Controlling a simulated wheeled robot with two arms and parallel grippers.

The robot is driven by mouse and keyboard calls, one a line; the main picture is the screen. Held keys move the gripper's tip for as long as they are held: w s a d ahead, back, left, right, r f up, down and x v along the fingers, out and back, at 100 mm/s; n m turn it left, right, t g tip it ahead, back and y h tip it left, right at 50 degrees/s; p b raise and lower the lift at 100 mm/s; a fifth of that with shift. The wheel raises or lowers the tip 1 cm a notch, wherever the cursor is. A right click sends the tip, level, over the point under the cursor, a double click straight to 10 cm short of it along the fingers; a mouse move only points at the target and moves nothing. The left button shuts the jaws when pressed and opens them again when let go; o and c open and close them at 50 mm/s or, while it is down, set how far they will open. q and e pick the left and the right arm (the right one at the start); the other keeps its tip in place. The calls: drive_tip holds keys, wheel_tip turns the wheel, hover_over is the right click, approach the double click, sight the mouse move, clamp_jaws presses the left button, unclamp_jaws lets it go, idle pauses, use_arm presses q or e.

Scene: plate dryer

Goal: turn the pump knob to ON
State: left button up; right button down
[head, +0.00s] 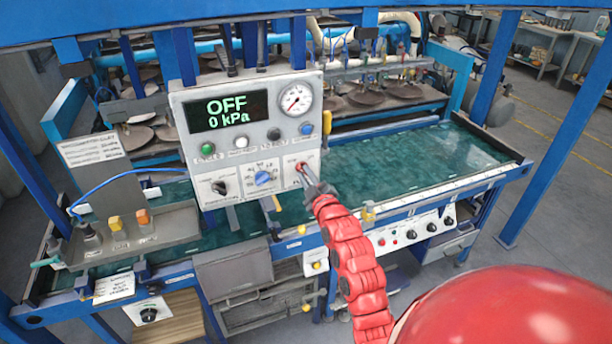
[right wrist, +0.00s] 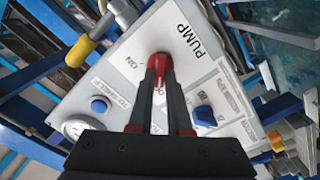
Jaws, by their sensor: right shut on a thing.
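The grey control box (head: 230,165) stands above the green table, and its display (head: 226,111) reads OFF and 0 kPa. The red pump knob (head: 301,167) is at the box's lower right corner. My right gripper (head: 306,173) reaches the knob from the front right. In the right wrist view, my right gripper (right wrist: 160,66) is shut on the red knob (right wrist: 159,59), under the PUMP label (right wrist: 190,42). The ON mark (right wrist: 131,62) shows left of the knob. The fingers hide much of the knob, so its exact angle is hard to tell. My left gripper is not in view.
A blue knob (head: 263,178) and a black knob (head: 219,187) sit left of the pump knob. Several push buttons and a round gauge (head: 296,98) are above. A yellow fitting (head: 327,122) is close on the box's right side.

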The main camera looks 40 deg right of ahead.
drive_tip(key=shift+f+m+b, duration=0.15)
drive_tip(key=shift+m+b, duration=0.65)
drive_tip(key=shift+b, duration=0.35)
drive_tip(key=m+b, duration=0.3)
drive_tip(key=m, duration=0.2)
drive_tip(key=m+b, duration=0.3)
drive_tip(key=m, duration=0.2)
drive_tip(key=m+b, duration=0.3)
drive_tip(key=m, duration=0.3)
drive_tip(key=shift+s+d, duration=0.1)
drive_tip(key=shift+d, duration=0.3)
drive_tip(key=shift+m, duration=0.3)
drive_tip(key=c, duration=0.9)
unclamp_jaws()
drive_tip(key=shift+o, duration=0.2)
